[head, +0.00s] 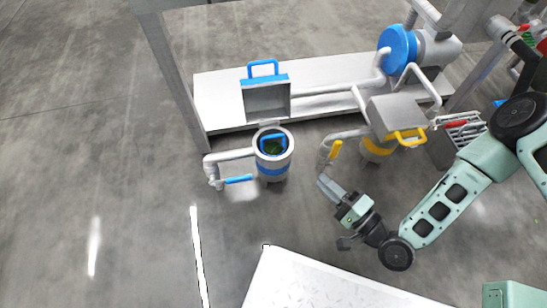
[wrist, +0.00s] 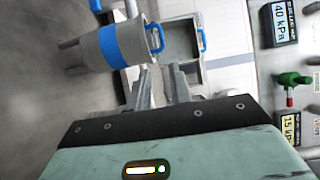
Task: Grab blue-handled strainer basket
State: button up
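The strainer basket's blue handle (head: 272,138) shows in the open mouth of the blue-banded canister (head: 273,168), with something green inside. In the wrist view the same blue handle (wrist: 156,38) sticks out of the mouth of the canister (wrist: 85,52). The basket's body is mostly hidden inside the canister. My gripper (head: 326,184) is to the right of the canister and a little nearer, apart from it. In the wrist view the fingers of my gripper (wrist: 161,75) stand apart with nothing between them, pointing toward the handle's side.
The canister's square lid (head: 266,98) stands open behind it. A yellow-banded canister (head: 376,150) with a grey lid and yellow handle (head: 410,136) is to the right. A yellow lever (head: 335,151) is close to my gripper. A white surface (head: 310,285) is in front.

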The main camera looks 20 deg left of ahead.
jog(key=b+x, duration=0.4)
jog(key=x, duration=1.3)
jog(key=shift+r, duration=0.1)
grip_shut()
